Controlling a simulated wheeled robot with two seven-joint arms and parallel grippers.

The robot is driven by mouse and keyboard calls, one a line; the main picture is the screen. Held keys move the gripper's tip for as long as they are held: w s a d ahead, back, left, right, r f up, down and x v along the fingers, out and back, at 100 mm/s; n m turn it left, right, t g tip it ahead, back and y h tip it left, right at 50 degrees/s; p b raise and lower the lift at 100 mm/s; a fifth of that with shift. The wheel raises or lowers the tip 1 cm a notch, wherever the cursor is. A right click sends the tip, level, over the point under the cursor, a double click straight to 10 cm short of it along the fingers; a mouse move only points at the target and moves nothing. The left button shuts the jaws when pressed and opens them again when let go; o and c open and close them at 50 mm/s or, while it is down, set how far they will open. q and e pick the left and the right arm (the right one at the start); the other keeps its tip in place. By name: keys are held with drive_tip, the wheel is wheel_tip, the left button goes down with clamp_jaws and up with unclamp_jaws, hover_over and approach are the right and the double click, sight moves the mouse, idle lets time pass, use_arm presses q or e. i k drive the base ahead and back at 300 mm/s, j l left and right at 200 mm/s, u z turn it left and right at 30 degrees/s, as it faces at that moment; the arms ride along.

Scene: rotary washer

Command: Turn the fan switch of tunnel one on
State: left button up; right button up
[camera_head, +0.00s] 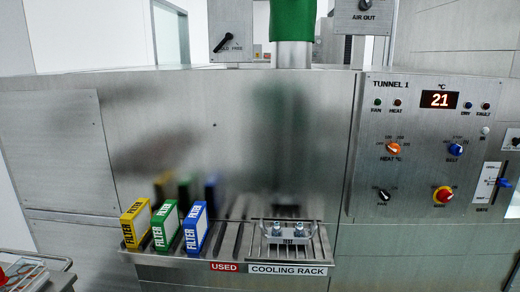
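The TUNNEL 1 control panel (425,215) is on the right of the steel machine front. The fan switch (384,195) is a small black rotary knob at the panel's lower left, with a label below it that seems to read FAN. Its light mark looks slanted, but I cannot read its setting. The FAN lamp (377,103) at the upper left looks dark green; I cannot tell if it is lit. The display (439,100) reads 21 °C. Neither of my grippers is in view.
Near the switch are an orange heat knob (393,149), a blue belt knob (456,149) and a red-yellow knob (443,195). A gate slider (487,185) is at right. Yellow, green and blue filters (165,225) and a TEST piece (288,236) stand on the protruding rack (232,258).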

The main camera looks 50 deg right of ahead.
sight(385, 196)
drive_tip(key=z, duration=2.5)
